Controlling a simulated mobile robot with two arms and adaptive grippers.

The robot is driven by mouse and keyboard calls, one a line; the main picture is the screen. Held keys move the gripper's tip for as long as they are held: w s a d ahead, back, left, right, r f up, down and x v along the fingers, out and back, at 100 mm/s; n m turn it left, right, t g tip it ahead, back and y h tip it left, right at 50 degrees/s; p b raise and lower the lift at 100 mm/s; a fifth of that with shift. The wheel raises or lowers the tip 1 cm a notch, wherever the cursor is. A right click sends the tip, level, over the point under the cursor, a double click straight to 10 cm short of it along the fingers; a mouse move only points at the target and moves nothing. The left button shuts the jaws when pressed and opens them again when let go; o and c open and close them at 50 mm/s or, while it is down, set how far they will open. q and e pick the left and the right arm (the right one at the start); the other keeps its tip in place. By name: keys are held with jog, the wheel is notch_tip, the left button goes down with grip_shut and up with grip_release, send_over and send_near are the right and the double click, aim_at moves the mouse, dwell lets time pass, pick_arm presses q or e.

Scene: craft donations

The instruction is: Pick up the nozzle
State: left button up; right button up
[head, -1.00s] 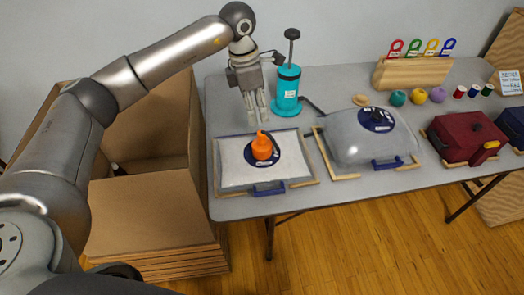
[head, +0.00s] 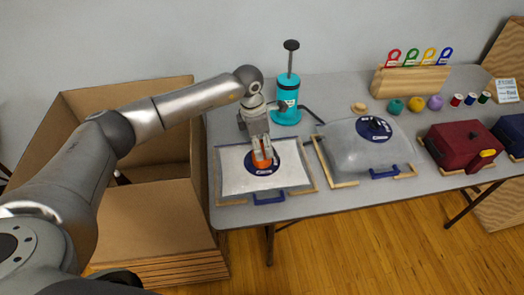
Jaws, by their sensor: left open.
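The orange nozzle (head: 262,164) stands on a dark blue round patch (head: 248,160) on the flat, pale bag (head: 290,177) at the left of the table. My left gripper (head: 262,158) comes down over the nozzle from above. Its open fingers are around the upper part of the nozzle and hide much of it. I cannot tell whether the fingers touch it. My right gripper is not in view.
A teal hand pump (head: 287,103) with a dark hose stands behind the bag. A puffed-up grey bag (head: 355,150) lies to the right, then a dark red bag (head: 455,143). An open cardboard box (head: 150,215) stands left of the table (head: 330,85).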

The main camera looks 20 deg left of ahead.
pick_arm(q)
grip_shut()
dwell(0.3)
jog(key=shift+r, duration=0.1)
